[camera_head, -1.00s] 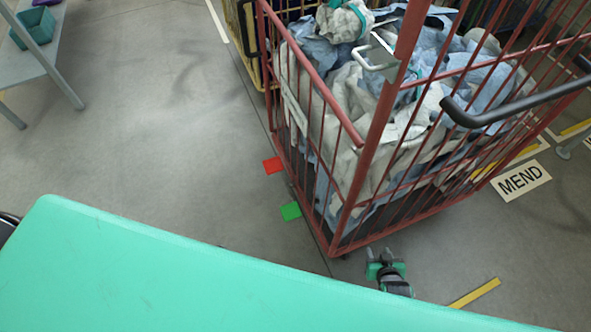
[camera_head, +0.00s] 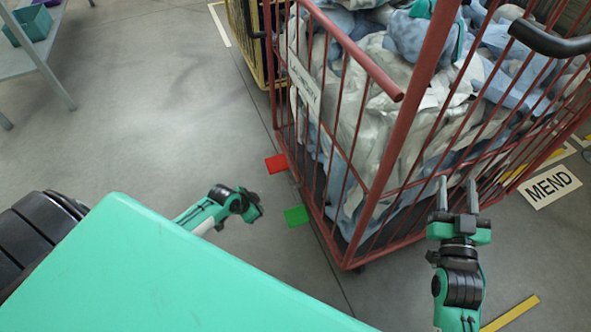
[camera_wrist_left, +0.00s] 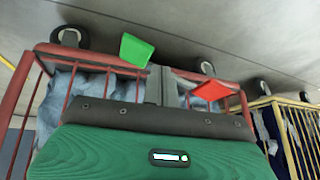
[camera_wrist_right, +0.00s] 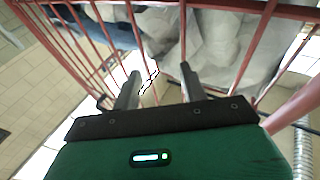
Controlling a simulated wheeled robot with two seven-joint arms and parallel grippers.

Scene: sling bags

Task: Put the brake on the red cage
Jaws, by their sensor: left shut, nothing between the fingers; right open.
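The red cage (camera_head: 398,125) stands on the floor at centre right, filled with white and blue cloth. A red pedal (camera_head: 276,163) and a green pedal (camera_head: 296,216) stick out low on its left side. My left gripper (camera_head: 256,204) is shut and empty, low and just left of the green pedal. In the left wrist view its closed fingers (camera_wrist_left: 163,82) point between the green pedal (camera_wrist_left: 137,50) and the red pedal (camera_wrist_left: 212,90). My right gripper (camera_head: 458,187) is open and empty in front of the cage's bars, which fill the right wrist view (camera_wrist_right: 185,45).
A yellow cage (camera_head: 245,40) stands behind the red one. A grey table (camera_head: 40,65) with a teal bin (camera_head: 30,28) is at the far left. A MEND floor sign (camera_head: 550,187) lies at right. The floor left of the cage is clear.

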